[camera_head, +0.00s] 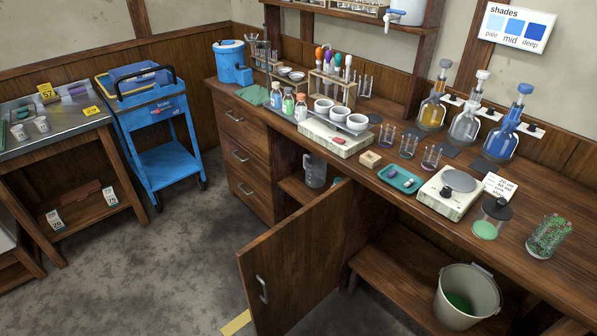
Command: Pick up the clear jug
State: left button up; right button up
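The clear jug (315,170) stands upright on the shelf inside the open cupboard under the long bench, near the middle of the head view. Neither of my grippers is in view.
The wooden bench (545,205) above carries cups, bottles, a scale (452,190) and flasks. A bucket (467,297) sits on the low shelf at right. A blue cart (160,130) stands at left.

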aim_at(315, 167)
jog(key=i+j+u, duration=0.25)
jog(key=j+u, duration=0.2)
jog(key=i+j+u, duration=0.55)
jog(key=u, duration=0.3)
jog(key=i+j+u, duration=0.1)
jog(key=i, duration=0.55)
jog(key=i+j+u, duration=0.15)
jog(key=i, duration=0.45)
jog(key=i+j+z, duration=0.1)
jog(key=i+z, duration=0.15)
jog(key=z, duration=0.2)
jog(key=i+j+z, duration=0.15)
jog(key=z, duration=0.3)
jog(key=i+j+z, duration=0.3)
jog(key=z, duration=0.15)
jog(key=i+j+z, duration=0.15)
jog(key=j+z, duration=0.3)
jog(key=i+j+z, duration=0.2)
jog(key=j+z, duration=0.2)
jog(key=i+j+z, duration=0.1)
jog(key=j+z, duration=0.3)
jog(key=i, duration=0.4)
